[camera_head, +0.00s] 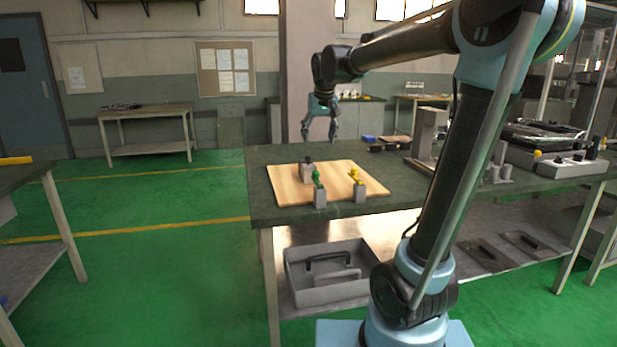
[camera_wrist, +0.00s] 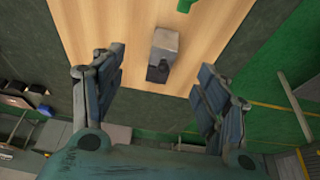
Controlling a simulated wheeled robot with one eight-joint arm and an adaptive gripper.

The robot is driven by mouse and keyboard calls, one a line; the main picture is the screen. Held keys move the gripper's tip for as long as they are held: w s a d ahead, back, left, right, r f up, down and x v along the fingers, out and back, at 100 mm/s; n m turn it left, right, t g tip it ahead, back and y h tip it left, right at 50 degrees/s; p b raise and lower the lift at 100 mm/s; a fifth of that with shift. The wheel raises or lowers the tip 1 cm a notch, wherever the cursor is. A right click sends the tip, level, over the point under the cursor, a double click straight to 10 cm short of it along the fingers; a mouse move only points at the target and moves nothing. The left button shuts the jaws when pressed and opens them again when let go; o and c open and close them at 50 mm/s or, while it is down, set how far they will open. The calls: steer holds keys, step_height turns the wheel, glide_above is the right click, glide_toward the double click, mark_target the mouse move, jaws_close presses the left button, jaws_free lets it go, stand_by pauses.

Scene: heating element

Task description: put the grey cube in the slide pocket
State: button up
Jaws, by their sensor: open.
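A grey cube (camera_head: 307,173) with a small dark knob (camera_head: 308,160) stands on the back left of a wooden board (camera_head: 285,190). In the wrist view the grey cube (camera_wrist: 168,42) and its dark knob (camera_wrist: 157,72) lie between my two fingers, beyond the tips. My gripper (camera_head: 319,136) points down, open and empty, above and behind the board in the head view; the wrist view shows its spread fingers (camera_wrist: 163,62). I cannot make out a slide pocket for certain in either view.
Grey blocks with a green knob (camera_head: 320,196) and a yellow knob (camera_head: 360,194) stand at the board's front edge. A grey upright fixture (camera_head: 428,132) and a dark-topped apparatus (camera_head: 545,135) stand farther right on the dark bench (camera_head: 400,185). The board's middle is mostly clear.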

steer(key=w+a, duration=0.2)
glide_toward(309, 167)
steer(key=x, duration=0.3)
steer(key=w+x, duration=0.1)
steer(key=x, duration=0.2)
steer(key=shift+w+a, duration=0.1)
steer(key=shift+a, duration=0.1)
steer(key=shift+w+d+x, duration=0.15)
steer(key=shift+w+x, duration=0.05)
steer(key=shift+x, duration=1.15)
steer(key=shift+w+d+x, duration=0.1)
steer(key=shift+w+x, duration=0.05)
steer(key=shift+x, duration=1.15)
steer(key=shift+r, duration=0.15)
jaws_close()
step_height(309, 167, up, 10)
